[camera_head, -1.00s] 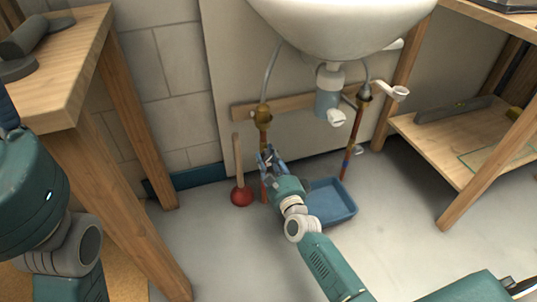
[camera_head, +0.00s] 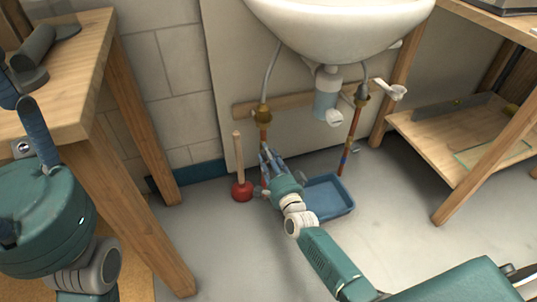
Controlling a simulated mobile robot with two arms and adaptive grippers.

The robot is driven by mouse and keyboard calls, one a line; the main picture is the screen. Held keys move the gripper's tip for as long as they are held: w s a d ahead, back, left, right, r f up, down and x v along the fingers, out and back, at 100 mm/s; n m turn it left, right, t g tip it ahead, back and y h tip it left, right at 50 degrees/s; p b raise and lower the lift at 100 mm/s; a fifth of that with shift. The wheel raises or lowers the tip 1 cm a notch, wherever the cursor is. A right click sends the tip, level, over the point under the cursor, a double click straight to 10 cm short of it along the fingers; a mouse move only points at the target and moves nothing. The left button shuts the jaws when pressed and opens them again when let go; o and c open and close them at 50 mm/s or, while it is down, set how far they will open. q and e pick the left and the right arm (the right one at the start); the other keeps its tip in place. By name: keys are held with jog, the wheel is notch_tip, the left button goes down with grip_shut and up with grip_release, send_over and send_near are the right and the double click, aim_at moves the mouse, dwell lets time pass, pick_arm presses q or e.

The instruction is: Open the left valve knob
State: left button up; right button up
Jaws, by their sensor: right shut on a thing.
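The left pipe (camera_head: 263,133) comes down under the sink with a brass fitting (camera_head: 262,115) near its top. My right gripper (camera_head: 267,157) is shut at this pipe, below the fitting. Its fingers and palm hide what they hold, which appears to be the left valve knob. My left gripper (camera_head: 16,92) is close to the camera at the left edge, partly cut off, with its blue fingers apart and nothing seen between them.
A red plunger (camera_head: 242,190) stands just left of my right gripper. A blue tray (camera_head: 330,196) lies right of it. The white sink (camera_head: 340,25) hangs above. A wooden bench (camera_head: 85,80) is at left, a wooden shelf (camera_head: 440,140) at right.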

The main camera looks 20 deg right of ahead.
jog(key=shift+a, duration=0.25)
jog(key=o, duration=1.2)
jog(key=shift+d, duration=0.1)
jog(key=s, duration=1.2)
jog(key=shift+d, duration=0.15)
jog(key=shift+f, duration=0.1)
